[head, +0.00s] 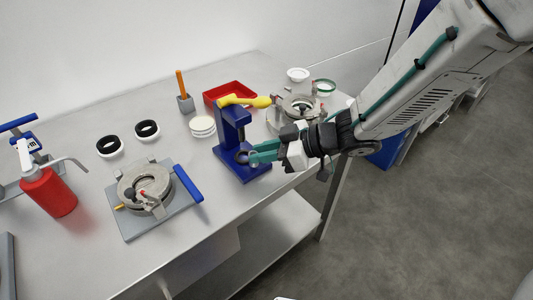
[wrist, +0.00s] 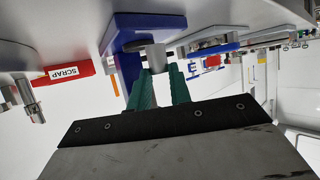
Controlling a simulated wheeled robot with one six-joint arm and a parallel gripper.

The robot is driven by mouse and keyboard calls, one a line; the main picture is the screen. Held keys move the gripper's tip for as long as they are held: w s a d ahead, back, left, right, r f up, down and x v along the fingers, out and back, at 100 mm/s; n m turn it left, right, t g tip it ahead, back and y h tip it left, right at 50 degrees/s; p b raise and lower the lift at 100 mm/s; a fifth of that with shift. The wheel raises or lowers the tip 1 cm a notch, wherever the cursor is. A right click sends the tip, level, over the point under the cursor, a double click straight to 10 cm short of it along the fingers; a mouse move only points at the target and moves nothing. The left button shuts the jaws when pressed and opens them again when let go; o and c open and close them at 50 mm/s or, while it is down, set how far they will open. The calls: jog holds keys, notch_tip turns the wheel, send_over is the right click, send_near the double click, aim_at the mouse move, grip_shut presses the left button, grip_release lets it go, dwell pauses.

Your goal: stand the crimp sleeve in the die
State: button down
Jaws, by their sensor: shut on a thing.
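My gripper (head: 254,155) has teal fingers and reaches in from the right, low at the front of the blue press (head: 229,137). In the wrist view my gripper (wrist: 161,76) is shut on a short grey cylinder, the crimp sleeve (wrist: 157,58), at its fingertips. A dark round part, seemingly the die (head: 241,157), is on the press base beside the fingertips. The sleeve's lower end is too small and hidden to tell whether it is in the die or just over it. The press has a yellow handle (head: 246,101) on top.
A red tray (head: 229,94) is behind the press. A round clamp fixture (head: 145,190) is at left, another (head: 299,108) behind my arm. The front middle of the table is clear.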

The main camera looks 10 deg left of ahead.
jog(key=shift+w+a, duration=1.4)
jog(key=shift+a, duration=0.2)
jog(key=shift+f, duration=0.5)
jog(key=shift+f, duration=0.15)
dwell(0.3)
jog(key=c, duration=1.2)
grip_release()
jog(key=shift+s+d, duration=1.5)
jog(key=shift+d, duration=0.25)
jog(key=shift+s+d, duration=1.45)
jog(key=shift+d, duration=0.25)
